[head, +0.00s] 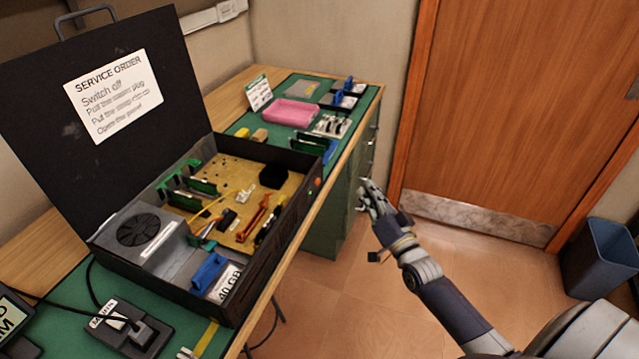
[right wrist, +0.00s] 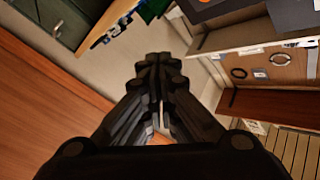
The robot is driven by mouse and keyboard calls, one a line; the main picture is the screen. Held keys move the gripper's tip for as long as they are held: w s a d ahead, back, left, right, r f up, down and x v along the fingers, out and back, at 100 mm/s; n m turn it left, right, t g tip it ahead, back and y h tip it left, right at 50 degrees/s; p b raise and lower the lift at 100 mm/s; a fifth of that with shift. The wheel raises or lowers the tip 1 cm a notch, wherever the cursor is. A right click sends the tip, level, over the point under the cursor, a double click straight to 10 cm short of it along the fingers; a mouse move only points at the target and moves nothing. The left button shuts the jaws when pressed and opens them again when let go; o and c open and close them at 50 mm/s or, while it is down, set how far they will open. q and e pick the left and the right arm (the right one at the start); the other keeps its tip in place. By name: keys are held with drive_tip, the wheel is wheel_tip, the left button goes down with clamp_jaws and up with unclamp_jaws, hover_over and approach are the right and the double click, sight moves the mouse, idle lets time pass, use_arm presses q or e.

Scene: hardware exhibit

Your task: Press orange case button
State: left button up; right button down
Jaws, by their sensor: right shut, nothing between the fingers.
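The black open case (head: 200,215) stands on the green-topped bench, its lid raised at the back left with a "SERVICE ORDER" sheet on it. A small orange-red button (head: 313,183) shows on the case's right outer wall, near the far corner. My right gripper (head: 366,190) is to the right of the button, apart from it, in the air beyond the bench edge. It is shut and empty, and its closed fingers also fill the middle of the right wrist view (right wrist: 160,75). My left gripper is not in view.
A power block (head: 130,328) with a plugged cable lies in front of the case. A pink tray (head: 291,112) and several parts lie on the bench behind it. A wooden door (head: 520,100) and a blue bin (head: 600,258) are at right. The floor between is clear.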

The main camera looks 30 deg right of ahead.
approach(321, 168)
drive_tip(key=w+d, duration=0.2)
drive_tip(key=d, duration=0.1)
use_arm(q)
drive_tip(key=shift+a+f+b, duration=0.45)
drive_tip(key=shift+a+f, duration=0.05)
use_arm(e)
drive_tip(key=shift+w+a+r, duration=0.15)
drive_tip(key=shift+w+a, duration=0.45)
drive_tip(key=shift+a, duration=0.15)
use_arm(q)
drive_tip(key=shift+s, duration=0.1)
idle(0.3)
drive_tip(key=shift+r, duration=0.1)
use_arm(e)
drive_tip(key=shift+w+a, duration=0.25)
drive_tip(key=shift+w, duration=0.05)
drive_tip(key=shift+w+a, duration=0.3)
drive_tip(key=shift+w, duration=0.05)
idle(0.7)
drive_tip(key=shift+s+d, duration=0.1)
use_arm(q)
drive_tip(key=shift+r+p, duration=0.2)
drive_tip(key=shift+p, duration=0.1)
use_arm(e)
drive_tip(key=shift+s+d, duration=0.5)
drive_tip(key=shift+s, duration=0.1)
